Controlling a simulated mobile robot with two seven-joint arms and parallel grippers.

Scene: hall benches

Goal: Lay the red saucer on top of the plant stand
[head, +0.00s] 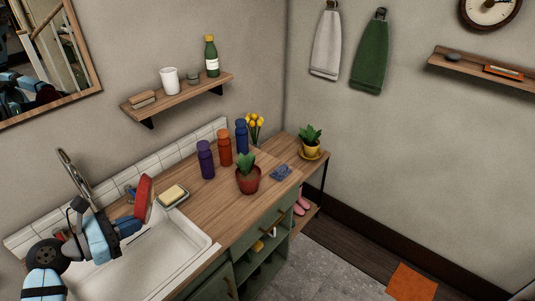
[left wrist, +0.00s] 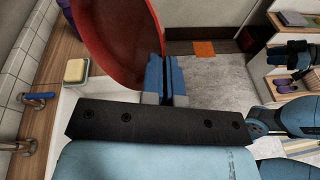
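The red saucer (head: 143,196) is held up on edge, steeply tilted, above the sink in the head view. My left gripper (head: 131,222) is shut on its lower rim. In the left wrist view the saucer (left wrist: 116,38) fills the upper middle, with the blue fingers (left wrist: 166,78) pinching its edge. The plant stand seems to be the wooden-topped piece (head: 285,150) at the counter's far end. A yellow potted plant (head: 311,145) on a yellow saucer stands on it. A dark and blue part, probably my right gripper (left wrist: 288,56), shows at the right of the left wrist view; its fingers are unclear.
On the counter (head: 225,212) stand purple, orange and blue bottles (head: 224,147), a red-potted plant (head: 248,180) and a blue item (head: 281,172). A soap dish (head: 173,196) and tap (head: 70,175) border the sink (head: 165,250). A wall shelf (head: 180,93) hangs above.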

